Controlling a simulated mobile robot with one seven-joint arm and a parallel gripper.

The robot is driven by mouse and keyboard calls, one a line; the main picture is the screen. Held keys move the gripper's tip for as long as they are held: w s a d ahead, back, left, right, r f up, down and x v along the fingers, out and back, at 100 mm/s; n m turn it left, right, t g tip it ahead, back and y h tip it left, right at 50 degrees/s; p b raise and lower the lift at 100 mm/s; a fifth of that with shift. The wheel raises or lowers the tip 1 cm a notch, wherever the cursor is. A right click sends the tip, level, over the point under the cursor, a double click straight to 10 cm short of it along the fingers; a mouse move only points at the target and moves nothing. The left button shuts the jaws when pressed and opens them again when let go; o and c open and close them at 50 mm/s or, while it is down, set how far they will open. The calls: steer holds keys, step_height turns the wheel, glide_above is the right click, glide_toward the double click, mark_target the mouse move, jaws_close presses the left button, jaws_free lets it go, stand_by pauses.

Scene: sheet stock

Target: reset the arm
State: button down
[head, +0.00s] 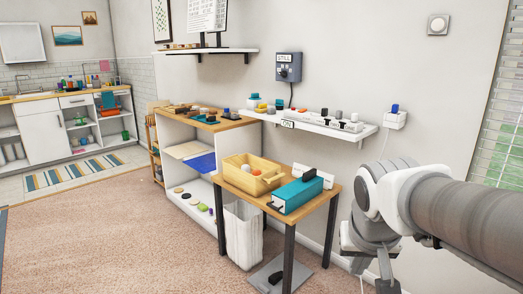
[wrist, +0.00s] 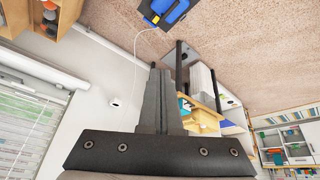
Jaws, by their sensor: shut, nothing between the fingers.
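My arm (head: 440,208) reaches in from the right edge in the head view, bent downward at a white joint. My gripper (wrist: 161,72) shows in the wrist view with its two dark fingers together and nothing between them. In the head view the gripper end is low, to the right of the small table (head: 328,199), and partly cut off by the bottom edge. It appears apart from the table and the things on it.
The small table holds a wooden bin (head: 237,180) and a teal device (head: 297,195). A white waste bin (head: 243,240) stands beneath it. A wall shelf (head: 300,122) and a white shelf unit (head: 203,158) stand behind. Carpet (head: 95,225) at left is clear.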

steer(key=s+a+n+t+y, duration=0.1)
steer(key=s+a+n, duration=0.15)
steer(key=s, duration=0.75)
step_height(320, 180, up, 22)
steer(key=p, duration=2.2)
steer(key=shift+a+m, duration=0.1)
steer(key=shift+m, duration=0.15)
